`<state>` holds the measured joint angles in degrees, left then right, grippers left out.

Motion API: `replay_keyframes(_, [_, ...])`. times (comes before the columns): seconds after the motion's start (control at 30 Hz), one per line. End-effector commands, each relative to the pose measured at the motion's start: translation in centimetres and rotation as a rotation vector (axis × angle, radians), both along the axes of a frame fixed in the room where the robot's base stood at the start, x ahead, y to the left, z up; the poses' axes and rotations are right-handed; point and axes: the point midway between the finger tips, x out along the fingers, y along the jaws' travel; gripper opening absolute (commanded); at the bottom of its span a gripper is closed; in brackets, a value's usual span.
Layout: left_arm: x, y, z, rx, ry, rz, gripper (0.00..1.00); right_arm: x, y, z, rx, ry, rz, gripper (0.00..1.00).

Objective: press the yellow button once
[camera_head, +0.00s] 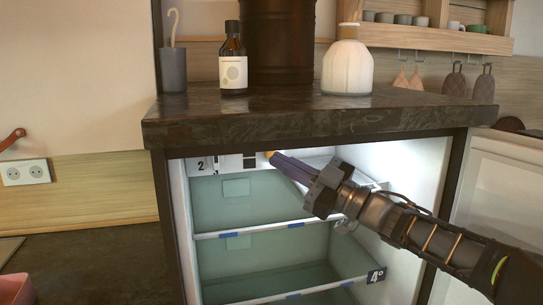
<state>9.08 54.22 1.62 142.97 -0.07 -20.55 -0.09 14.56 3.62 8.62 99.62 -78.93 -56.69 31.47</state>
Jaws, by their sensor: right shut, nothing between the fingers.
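The yellow button (268,154) is small and sits on the white control strip (227,164) at the top inside the open fridge, under the dark counter. My right gripper (276,160) is shut and empty. Its arm comes in from the right, and its fingertips are at the button in the picture, partly covering it. I cannot tell whether the fingertips touch the button or whether it is pressed in. My left gripper is not in view.
The dark stone counter top (300,122) overhangs just above the gripper. Glass shelves (250,230) with pale drawers lie below it. The open fridge door (500,190) stands at the right. A brown bottle (233,60) and a white bottle (347,66) stand on the counter.

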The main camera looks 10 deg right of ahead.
Motion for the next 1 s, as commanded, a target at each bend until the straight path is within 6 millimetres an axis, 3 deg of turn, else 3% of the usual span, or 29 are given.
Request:
replay_keyframes(0.37, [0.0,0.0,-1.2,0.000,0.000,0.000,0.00,-3.3,-0.2,-0.1,0.000,0.000,0.000,0.00])
replay_keyframes(1.0, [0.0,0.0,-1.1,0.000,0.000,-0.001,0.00,-3.4,-0.2,0.0,0.001,0.001,0.000,0.00])
